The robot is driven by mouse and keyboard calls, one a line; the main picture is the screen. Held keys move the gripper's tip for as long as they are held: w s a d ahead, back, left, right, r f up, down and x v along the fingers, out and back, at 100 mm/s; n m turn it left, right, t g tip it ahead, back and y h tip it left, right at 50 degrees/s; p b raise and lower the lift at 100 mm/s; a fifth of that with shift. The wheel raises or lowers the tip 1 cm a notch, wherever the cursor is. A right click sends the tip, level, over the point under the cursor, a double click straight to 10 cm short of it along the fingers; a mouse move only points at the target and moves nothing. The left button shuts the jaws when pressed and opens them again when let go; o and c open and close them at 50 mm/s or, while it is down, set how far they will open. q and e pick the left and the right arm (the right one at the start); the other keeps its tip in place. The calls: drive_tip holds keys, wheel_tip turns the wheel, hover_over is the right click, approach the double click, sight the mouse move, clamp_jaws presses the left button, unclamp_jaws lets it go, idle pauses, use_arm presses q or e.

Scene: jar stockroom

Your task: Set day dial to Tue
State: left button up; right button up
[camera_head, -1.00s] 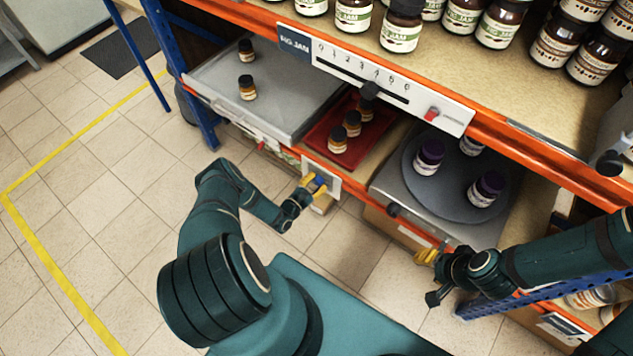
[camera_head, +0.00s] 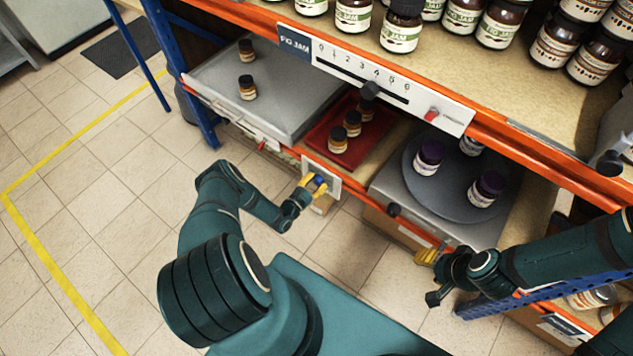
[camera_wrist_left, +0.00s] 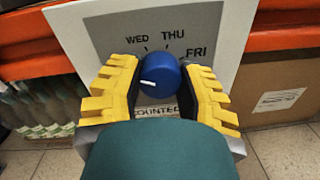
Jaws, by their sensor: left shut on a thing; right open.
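The day dial is a round blue knob (camera_wrist_left: 159,75) on a pale plate (camera_wrist_left: 92,25). In the head view the dial (camera_head: 318,181) sits on the front of the shelving below the red tray. My left gripper (camera_head: 313,186) is shut on the dial, its yellow fingers on either side of the knob (camera_wrist_left: 160,88). The dial's white mark points left and slightly up, toward the left finger. The words WED, THU and FRI show above the dial; any label to the left is hidden by that finger. My right gripper (camera_head: 427,257) is open and apart from the dial, at the right.
A slider panel (camera_head: 375,80) with a black knob and red button is on the upper shelf edge. Jars stand on the grey tray (camera_head: 295,125), red tray (camera_head: 372,141) and round turntable (camera_head: 412,178). The tiled floor at left is clear.

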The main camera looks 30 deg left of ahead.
use_arm(q)
drive_tip(key=o, duration=1.2)
drive_tip(key=shift+w+r, duration=0.1)
drive_tip(key=shift+o, duration=0.2)
drive_tip(key=s+a, duration=0.1)
drive_tip(key=s, duration=1.1)
drive_tip(key=shift+a, duration=0.25)
drive_tip(key=shift+w, duration=0.1)
